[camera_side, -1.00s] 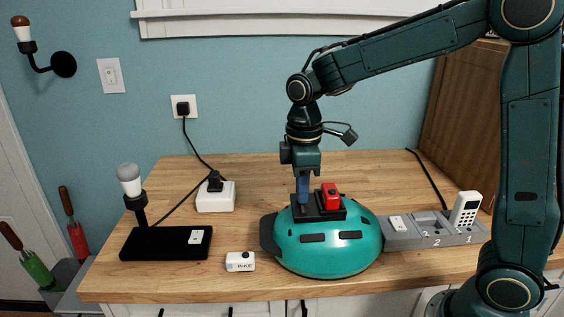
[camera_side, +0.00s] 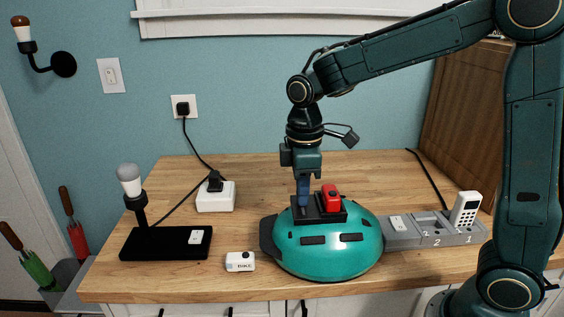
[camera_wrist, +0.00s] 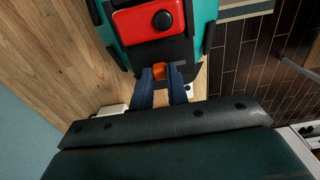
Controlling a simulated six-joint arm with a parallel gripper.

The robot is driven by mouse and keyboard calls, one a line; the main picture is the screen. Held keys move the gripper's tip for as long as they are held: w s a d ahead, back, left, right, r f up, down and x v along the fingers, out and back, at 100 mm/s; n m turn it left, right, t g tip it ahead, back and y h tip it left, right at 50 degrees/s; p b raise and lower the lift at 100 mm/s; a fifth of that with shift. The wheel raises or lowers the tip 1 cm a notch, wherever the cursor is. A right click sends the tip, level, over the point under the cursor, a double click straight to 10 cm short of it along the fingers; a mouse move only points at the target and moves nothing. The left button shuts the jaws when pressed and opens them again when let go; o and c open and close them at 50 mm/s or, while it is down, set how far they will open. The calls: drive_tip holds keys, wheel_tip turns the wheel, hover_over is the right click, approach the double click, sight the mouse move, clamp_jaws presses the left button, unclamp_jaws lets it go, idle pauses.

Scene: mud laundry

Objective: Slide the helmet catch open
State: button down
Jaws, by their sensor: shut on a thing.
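The teal helmet (camera_side: 343,262) sits on the wooden counter, dome up. A black mount (camera_side: 332,216) is on top of it, carrying a red block (camera_side: 331,198). In the wrist view the red block (camera_wrist: 140,25) shows a round black knob. My gripper (camera_side: 303,205) reaches straight down onto the left part of the mount. Its blue fingers (camera_wrist: 161,78) are shut on the orange catch in the wrist view. In the side view the fingers and mount hide the catch.
A white box marked BIKE (camera_side: 240,261) lies left of the helmet. A black lamp base (camera_side: 150,244) and white plug box (camera_side: 216,203) are left. The counter behind is mostly clear.

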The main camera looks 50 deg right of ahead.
drive_tip(key=shift+s+a, duration=1)
drive_tip(key=shift+s, duration=0.05)
idle(1.2)
drive_tip(key=c, duration=1.6)
unclamp_jaws()
drive_tip(key=shift+o, duration=0.2)
drive_tip(key=shift+r, duration=0.1)
drive_tip(key=shift+r, duration=2.9)
